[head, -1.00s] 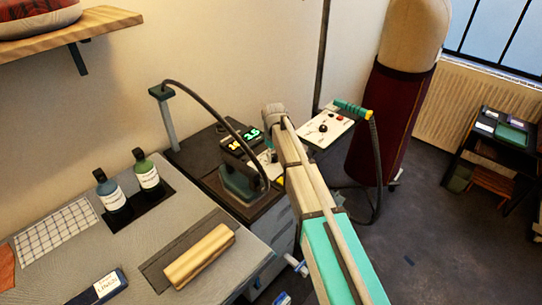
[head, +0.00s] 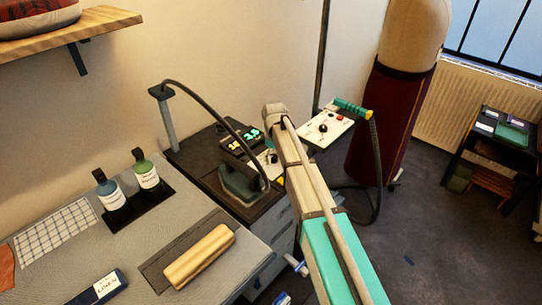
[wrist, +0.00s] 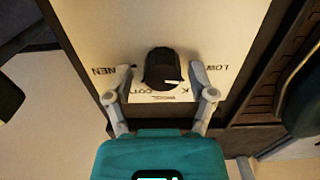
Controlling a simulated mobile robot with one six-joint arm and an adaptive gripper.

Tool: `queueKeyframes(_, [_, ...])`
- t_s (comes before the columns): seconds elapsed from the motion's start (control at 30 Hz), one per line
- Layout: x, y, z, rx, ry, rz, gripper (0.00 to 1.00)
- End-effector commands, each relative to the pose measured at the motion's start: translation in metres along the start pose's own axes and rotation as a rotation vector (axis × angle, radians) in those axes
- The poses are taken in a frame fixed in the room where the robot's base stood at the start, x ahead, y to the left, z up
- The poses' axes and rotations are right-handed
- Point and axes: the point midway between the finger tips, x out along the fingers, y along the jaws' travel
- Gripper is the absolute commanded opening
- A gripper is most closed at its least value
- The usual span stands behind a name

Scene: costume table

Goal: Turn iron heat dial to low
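In the wrist view, a black round dial (wrist: 160,66) sits on a cream panel (wrist: 105,30) with printed labels. Its white pointer mark faces right and down, toward a partly hidden label ending in K. The LOW label (wrist: 231,67) is to the right of the dial. Part of the LINEN label shows at left. My gripper (wrist: 160,72) is open, one finger on each side of the dial, with a visible gap at both sides. In the head view, the panel (head: 264,160) is mostly hidden behind my arm, and the dial cannot be made out.
The iron (head: 240,184) stands left of the panel, its cord arching above it. Lit green and yellow displays (head: 240,140) are behind it. Another white control box (head: 318,140) with a black knob and red button is at right. Bottles (head: 148,177) stand on the table at left.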

Motion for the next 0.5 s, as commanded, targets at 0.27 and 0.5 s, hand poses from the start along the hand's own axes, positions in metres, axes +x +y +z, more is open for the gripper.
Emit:
queueKeyframes(0.27, [-0.0001, -0.001, -0.0003, 0.0, 0.0, -0.002, 0.79])
queueKeyframes(0.5, [-0.0003, -0.0013, 0.0006, 0.002, 0.001, -0.002, 0.79])
